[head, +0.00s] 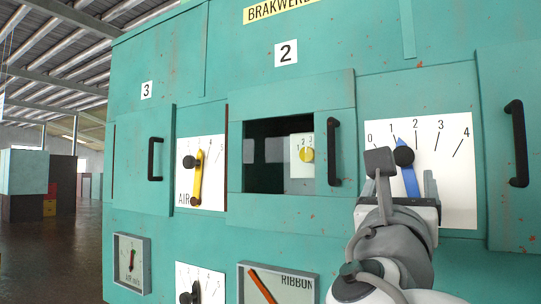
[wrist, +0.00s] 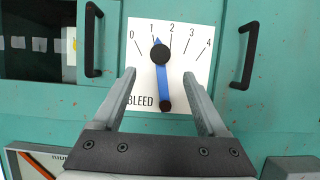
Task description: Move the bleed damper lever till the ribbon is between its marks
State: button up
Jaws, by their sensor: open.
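The bleed damper lever (head: 410,181) is a blue bar on a white scale plate (wrist: 197,92) marked 0 to 4 and BLEED. In the wrist view the lever (wrist: 163,84) hangs almost upright from a black hub, its pointed top between 1 and 2, with a dark knob at its lower end. My gripper (wrist: 159,76) is open, one finger on each side of the lever, with gaps showing on both sides. In the head view my gripper (head: 405,174) covers part of the plate. The RIBBON gauge (head: 295,290) has an orange needle; its lower part and marks are cut off.
Black door handles (head: 516,143) (head: 334,152) stick out on both sides of the bleed plate. A yellow AIR lever (head: 198,178) and an air dial (head: 131,262) are to the left. An open window (head: 265,180) lies between.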

aim_at(403, 160)
jog(key=p+x, duration=0.2)
jog(key=x, duration=0.8)
jog(key=shift+w+d+r, duration=0.1)
jog(key=shift+w+d, duration=0.05)
jog(key=shift+w, duration=0.05)
grip_shut()
dwell(1.0)
